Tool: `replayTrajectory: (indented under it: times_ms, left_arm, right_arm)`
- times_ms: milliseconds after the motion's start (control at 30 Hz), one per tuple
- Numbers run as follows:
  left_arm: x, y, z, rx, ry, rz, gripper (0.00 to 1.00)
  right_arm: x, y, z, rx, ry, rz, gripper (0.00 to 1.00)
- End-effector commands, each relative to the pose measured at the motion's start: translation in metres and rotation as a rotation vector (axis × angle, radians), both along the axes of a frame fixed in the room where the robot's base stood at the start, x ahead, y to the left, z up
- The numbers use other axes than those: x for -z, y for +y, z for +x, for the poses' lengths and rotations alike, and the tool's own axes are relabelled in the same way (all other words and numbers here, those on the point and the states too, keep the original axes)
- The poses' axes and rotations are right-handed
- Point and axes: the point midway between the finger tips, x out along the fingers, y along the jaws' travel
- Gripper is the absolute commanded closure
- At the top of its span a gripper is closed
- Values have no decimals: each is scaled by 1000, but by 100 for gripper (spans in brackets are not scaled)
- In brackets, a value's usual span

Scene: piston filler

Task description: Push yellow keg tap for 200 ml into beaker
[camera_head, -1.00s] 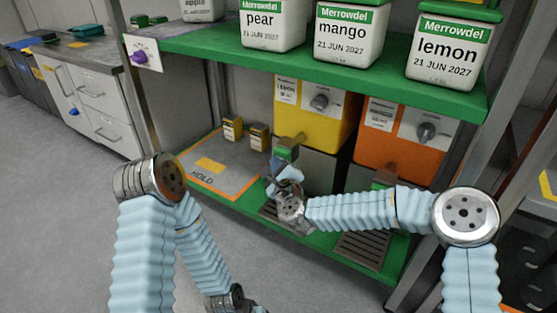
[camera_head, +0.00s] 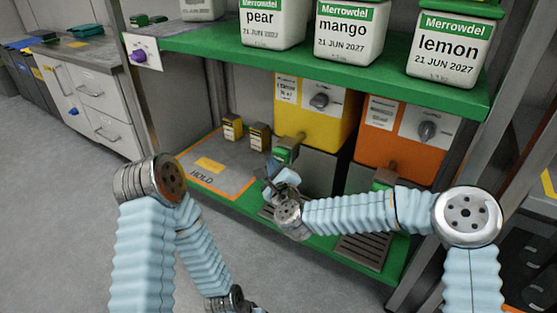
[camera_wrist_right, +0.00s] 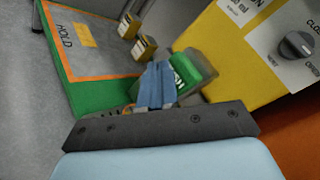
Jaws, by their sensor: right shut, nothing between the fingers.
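My right gripper (camera_head: 268,183) is shut and empty just in front of and below this tap. In the right wrist view its closed fingers (camera_wrist_right: 158,84) lie beside the green face and overlap it; I cannot tell whether they touch. I cannot make out a beaker; the arm hides part of the area under the tap. My left gripper is out of view.
An orange keg (camera_head: 400,140) stands right of the yellow one, with a drip grate (camera_head: 362,252) below. Two small yellow boxes (camera_head: 232,127) stand behind the grey HOLD mat (camera_head: 205,160). Large labelled jars (camera_head: 348,35) line the green upper shelf (camera_head: 300,66).

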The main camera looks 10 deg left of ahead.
Motion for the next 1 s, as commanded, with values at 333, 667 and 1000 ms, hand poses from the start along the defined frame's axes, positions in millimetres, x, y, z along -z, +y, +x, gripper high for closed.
replayTrajectory:
  times_ms: [333,667,1000]
  left_arm:
    - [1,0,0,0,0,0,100]
    - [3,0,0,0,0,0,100]
    - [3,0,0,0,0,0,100]
  right_arm:
    - [0,1,-2,0,0,0,100]
    - [0,11,-29,-3,0,0,100]
    - [0,18,-49,-1,1,0,100]
